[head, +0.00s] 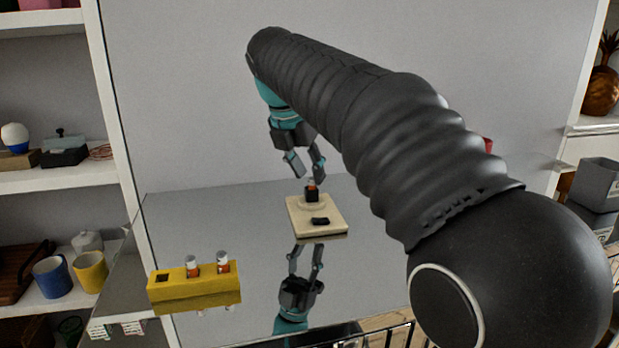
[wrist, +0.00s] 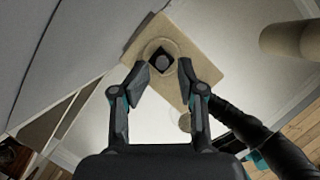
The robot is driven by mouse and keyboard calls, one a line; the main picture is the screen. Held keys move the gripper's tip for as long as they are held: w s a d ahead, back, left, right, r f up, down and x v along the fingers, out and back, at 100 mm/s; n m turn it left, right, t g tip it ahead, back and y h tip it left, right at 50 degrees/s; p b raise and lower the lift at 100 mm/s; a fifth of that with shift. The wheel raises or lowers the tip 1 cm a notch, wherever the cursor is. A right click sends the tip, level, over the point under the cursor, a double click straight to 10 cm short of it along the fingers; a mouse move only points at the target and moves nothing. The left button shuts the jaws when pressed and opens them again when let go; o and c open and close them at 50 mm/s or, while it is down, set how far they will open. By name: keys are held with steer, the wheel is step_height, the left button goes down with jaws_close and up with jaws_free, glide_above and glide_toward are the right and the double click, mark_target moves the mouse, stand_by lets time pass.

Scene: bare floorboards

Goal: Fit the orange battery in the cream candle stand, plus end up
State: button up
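The cream candle stand (head: 333,228) lies flat on the shiny table, with a round raised ring and a black square socket (head: 312,197) on it. The orange battery (head: 311,184) stands in the socket, with its upper part showing above the rim. In the wrist view a round grey end (wrist: 161,62) shows inside the dark square on the stand (wrist: 192,45). I cannot tell whether this end is plus or minus. My gripper (head: 307,169) is open and empty just above the battery. In the wrist view its fingertips (wrist: 163,67) are apart on either side of the socket.
A small black piece (head: 320,221) lies on the front of the stand. A yellow block (head: 200,291) at the front left holds two white-topped batteries (head: 192,266) and has one empty square hole (head: 162,278). Shelves (head: 60,183) stand at the left. The table between block and stand is clear.

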steer(key=p+v, duration=0.2)
steer(key=v, duration=0.8)
steer(key=shift+s+r, duration=0.1)
